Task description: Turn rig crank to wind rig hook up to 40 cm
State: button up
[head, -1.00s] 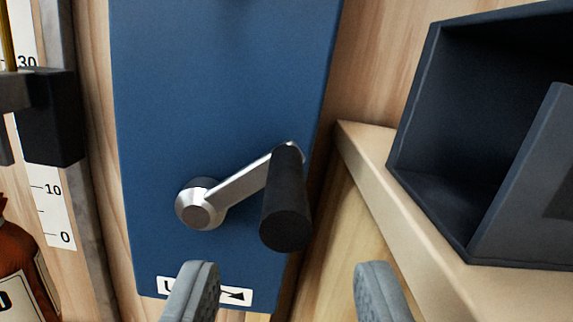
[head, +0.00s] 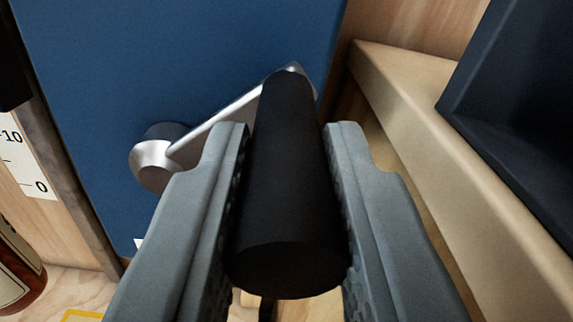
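The rig crank has a silver hub (head: 155,160) and a silver arm (head: 222,122) that slants up and right across the blue panel (head: 180,60). Its black cylindrical handle (head: 288,190) points toward me. My gripper (head: 287,135) has one grey finger on each side of the handle. Both pads lie against it with no clear gap, so the gripper looks shut on it. The rig hook cannot be made out. A scale (head: 25,160) at the left shows the marks 0 and 10, and a dark block (head: 12,60) is cut off above it.
A pale wooden ledge (head: 440,160) runs close along the right of my gripper, with a dark open box (head: 520,120) on it. A brown bottle (head: 22,265) stands at the lower left. A yellow-marked surface (head: 80,315) shows below it.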

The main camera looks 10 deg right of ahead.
grip_shut()
jog(key=shift+d+f, duration=0.35)
jog(key=shift+f, duration=0.15)
jog(key=o, duration=0.6)
grip_release()
jog(key=s, duration=1.7)
jog(key=shift+s, duration=0.2)
